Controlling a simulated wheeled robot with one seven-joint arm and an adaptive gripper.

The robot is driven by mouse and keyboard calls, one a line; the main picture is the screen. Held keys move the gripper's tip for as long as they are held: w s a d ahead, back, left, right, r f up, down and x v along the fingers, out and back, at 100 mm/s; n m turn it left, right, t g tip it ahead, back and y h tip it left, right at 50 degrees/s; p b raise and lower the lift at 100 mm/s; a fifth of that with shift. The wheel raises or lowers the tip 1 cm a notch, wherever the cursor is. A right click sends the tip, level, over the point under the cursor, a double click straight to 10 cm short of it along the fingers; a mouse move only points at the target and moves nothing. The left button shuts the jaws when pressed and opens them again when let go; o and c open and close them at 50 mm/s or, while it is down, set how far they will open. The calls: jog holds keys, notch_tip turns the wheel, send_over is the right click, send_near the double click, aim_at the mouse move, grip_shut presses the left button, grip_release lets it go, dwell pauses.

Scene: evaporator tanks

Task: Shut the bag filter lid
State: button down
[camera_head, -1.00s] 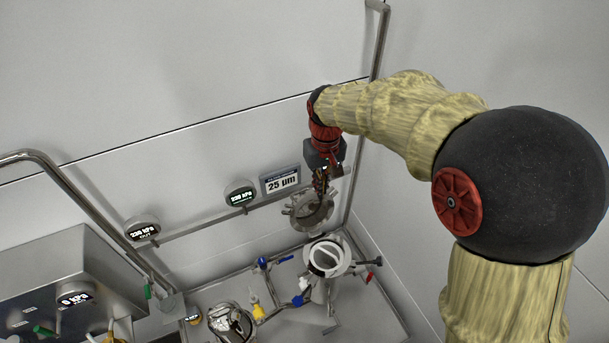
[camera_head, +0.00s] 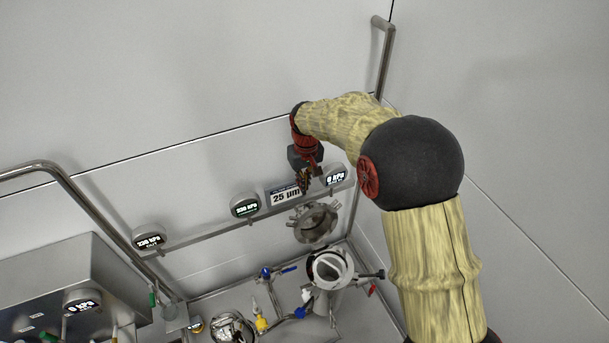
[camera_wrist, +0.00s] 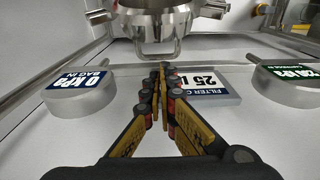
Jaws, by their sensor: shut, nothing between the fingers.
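The bag filter lid (camera_head: 313,222) is a round metal disc with lugs round its rim. It stands open, raised behind and above the bag filter housing (camera_head: 330,268), whose round mouth is uncovered. A metal part with a loop handle, which looks like the lid (camera_wrist: 155,25), shows at the top of the wrist view. My gripper (camera_head: 304,188) is just above the lid, close to the back wall, and looks apart from it. In the wrist view my gripper (camera_wrist: 160,72) has its fingertips together with nothing between them.
The 25 µm plaque (camera_head: 285,196) is on the wall rail beside my gripper. A 0 kPa gauge (camera_head: 336,177) is on its right and a 230 kPa gauge (camera_head: 245,206) on its left. Valves with blue handles (camera_head: 300,313) and a second vessel (camera_head: 232,326) are lower left.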

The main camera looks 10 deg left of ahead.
notch_tip(320, 180, down, 2)
jog(key=shift+f, duration=0.25)
jog(key=shift+s+d+r+p, duration=0.25)
jog(key=shift+s+d, duration=0.3)
jog(key=shift+s, duration=0.2)
jog(key=shift+s+d+r+p, duration=0.25)
jog(key=shift+s+d, duration=0.3)
jog(key=shift+s, duration=0.15)
jog(key=shift+b, duration=0.3)
